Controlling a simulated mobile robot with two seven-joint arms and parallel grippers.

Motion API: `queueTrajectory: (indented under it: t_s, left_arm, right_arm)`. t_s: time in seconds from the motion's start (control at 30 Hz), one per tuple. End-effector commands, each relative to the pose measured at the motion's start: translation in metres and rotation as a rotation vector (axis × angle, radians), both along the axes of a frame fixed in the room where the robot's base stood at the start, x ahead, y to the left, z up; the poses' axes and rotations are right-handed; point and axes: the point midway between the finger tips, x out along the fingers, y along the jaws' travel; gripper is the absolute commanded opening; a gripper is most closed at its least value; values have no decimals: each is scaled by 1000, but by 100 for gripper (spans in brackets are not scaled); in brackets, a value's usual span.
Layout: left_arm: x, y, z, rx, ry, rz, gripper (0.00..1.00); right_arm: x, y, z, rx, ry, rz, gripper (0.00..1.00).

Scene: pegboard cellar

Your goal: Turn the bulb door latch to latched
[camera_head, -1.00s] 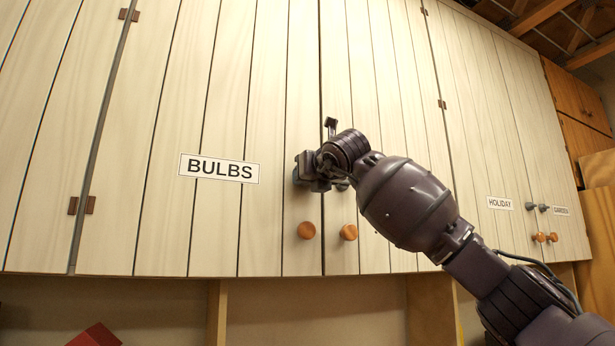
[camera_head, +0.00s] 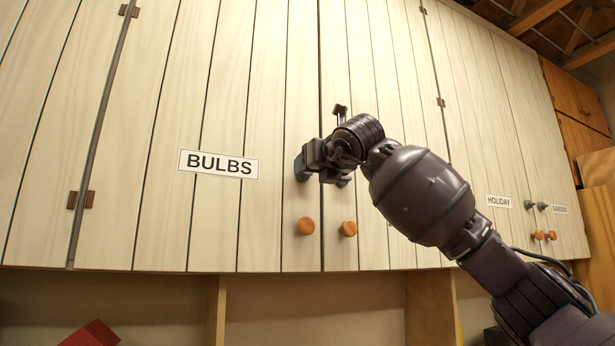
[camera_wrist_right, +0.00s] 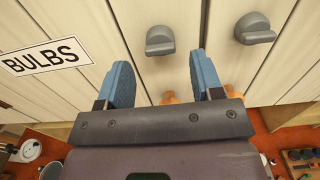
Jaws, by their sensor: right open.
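The bulb door (camera_head: 220,100) is a pale plank door with a BULBS label (camera_head: 219,164), which also shows in the right wrist view (camera_wrist_right: 46,57). Its grey bulb door latch (camera_wrist_right: 160,40) shows in the right wrist view, its lever lying roughly crosswise. My right gripper (camera_wrist_right: 160,66) is open, with its two blue fingers apart on either side below this latch and nothing between them. My left gripper is not in view.
A second grey latch (camera_wrist_right: 255,28) sits on the neighbouring door, right of the right finger. Orange knobs (camera_head: 305,227) (camera_head: 348,228) are below the gripper. A red object (camera_head: 92,334) is below at left.

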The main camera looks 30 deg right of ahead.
Motion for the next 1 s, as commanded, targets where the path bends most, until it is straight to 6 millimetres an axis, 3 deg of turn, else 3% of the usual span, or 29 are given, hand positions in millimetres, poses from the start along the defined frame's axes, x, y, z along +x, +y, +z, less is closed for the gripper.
queueTrajectory:
  t_s: [0.2, 0.4, 1.0]
  left_arm:
    - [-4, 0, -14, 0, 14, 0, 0]
    - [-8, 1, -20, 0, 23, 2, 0]
    - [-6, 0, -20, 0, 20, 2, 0]
  right_arm:
    - [-39, 2, -2, -2, -1, -1, 60]
    - [-62, 3, -1, -2, 0, -2, 60]
    - [-68, 4, 0, -1, 0, -1, 60]
